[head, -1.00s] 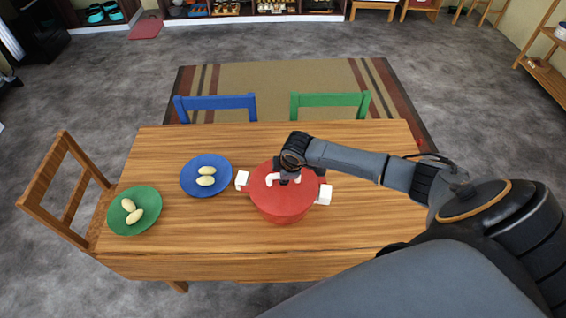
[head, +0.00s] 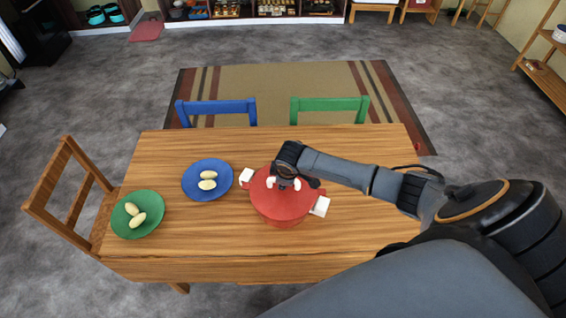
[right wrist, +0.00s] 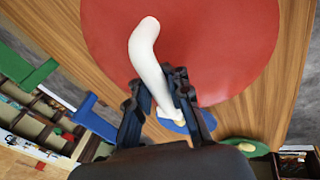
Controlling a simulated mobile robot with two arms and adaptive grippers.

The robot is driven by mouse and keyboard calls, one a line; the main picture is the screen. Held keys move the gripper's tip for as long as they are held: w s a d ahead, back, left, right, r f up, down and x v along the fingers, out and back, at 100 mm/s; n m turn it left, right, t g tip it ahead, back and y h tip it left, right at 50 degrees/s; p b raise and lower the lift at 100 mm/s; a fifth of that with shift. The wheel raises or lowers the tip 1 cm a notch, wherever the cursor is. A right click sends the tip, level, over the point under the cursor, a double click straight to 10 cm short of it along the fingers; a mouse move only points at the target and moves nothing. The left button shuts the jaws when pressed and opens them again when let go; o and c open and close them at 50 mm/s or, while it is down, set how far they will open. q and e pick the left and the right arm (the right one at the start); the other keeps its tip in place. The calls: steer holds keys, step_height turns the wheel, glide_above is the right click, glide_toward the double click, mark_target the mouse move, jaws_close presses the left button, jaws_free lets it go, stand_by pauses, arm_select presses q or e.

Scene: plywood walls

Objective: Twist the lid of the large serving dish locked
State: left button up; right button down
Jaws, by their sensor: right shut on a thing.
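The large serving dish (head: 285,222) is red and stands upright on the wooden table, with a white side handle (head: 246,177) at its left and another (head: 320,206) at its right. Its red lid (head: 262,190) sits on top and also fills much of the right wrist view (right wrist: 205,45). My right gripper (head: 285,181) is over the lid's middle, shut on its white curved handle. In the right wrist view the fingers (right wrist: 161,103) flank this lid handle (right wrist: 147,52). In the head view my gripper partly hides it. My left gripper is not in view.
On the table (head: 350,235), a blue plate (head: 196,168) and a green plate (head: 125,222), each with pale oval items, stand left of the dish. A blue chair (head: 218,106) and a green chair (head: 330,104) are behind; a wooden chair (head: 62,185) is at the left.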

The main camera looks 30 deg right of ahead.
mark_target(284, 197)
stand_by(0.3)
steer(key=shift+r+m+p, duration=0.1)
steer(key=shift+m+p, duration=0.6)
steer(key=shift+p, duration=0.05)
steer(key=shift+m+h, duration=0.4)
steer(key=shift+m, duration=0.3)
steer(key=c, duration=1.2)
jaws_free()
steer(key=shift+o, duration=0.2)
steer(key=v, duration=1.2)
